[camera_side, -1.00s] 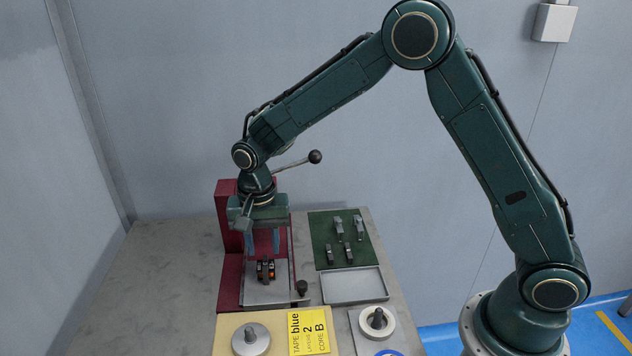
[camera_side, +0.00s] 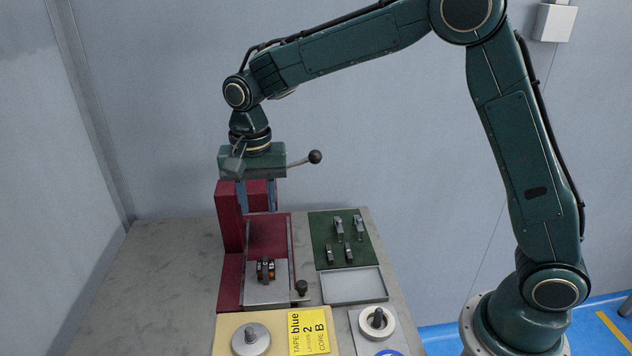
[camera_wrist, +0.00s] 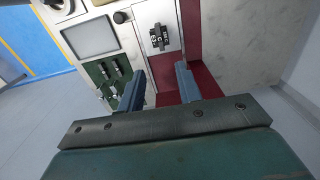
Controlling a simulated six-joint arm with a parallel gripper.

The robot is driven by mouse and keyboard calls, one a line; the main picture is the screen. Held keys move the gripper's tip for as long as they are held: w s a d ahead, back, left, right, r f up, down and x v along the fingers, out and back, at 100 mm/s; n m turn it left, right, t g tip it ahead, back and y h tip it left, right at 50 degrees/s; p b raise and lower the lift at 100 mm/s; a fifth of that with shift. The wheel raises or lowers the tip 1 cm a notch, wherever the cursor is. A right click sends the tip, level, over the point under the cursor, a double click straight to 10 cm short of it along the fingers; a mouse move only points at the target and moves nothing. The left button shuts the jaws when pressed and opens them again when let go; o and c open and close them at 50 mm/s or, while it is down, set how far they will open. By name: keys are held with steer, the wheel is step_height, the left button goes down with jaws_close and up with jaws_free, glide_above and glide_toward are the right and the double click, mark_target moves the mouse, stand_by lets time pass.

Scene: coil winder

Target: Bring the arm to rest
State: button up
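My gripper (camera_side: 257,196) hangs pointing down above the dark red winder (camera_side: 230,222), well clear of its bed. In the wrist view my gripper (camera_wrist: 160,88) has its two blue fingers spread apart with nothing between them, so it is open. A lever with a black ball knob (camera_side: 315,157) sticks out to the right, close to my gripper in the side view.
A green mat (camera_side: 322,256) holds several small grey parts. An empty grey tray (camera_side: 352,286) lies in front of it. A yellow card (camera_side: 308,332) reads "TAPE blue, LAYERS 2, CORE B". Spools stand at the front. The table's left side (camera_side: 150,290) is clear.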

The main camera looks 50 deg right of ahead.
stand_by(0.4)
steer(key=s+d+r+n+t, duration=0.1)
steer(key=s+d+r+n, duration=0.1)
steer(key=s+d+r, duration=0.35)
steer(key=s+d+r+n+t, duration=0.2)
steer(key=s+d+n, duration=0.1)
steer(key=s, duration=0.8)
steer(key=s+d+r+n+t, duration=0.2)
steer(key=s+d+n, duration=0.1)
steer(key=s, duration=0.8)
steer(key=shift+s+d+n+t, duration=0.25)
steer(key=shift+d+n+t, duration=0.05)
steer(key=shift+n, duration=0.2)
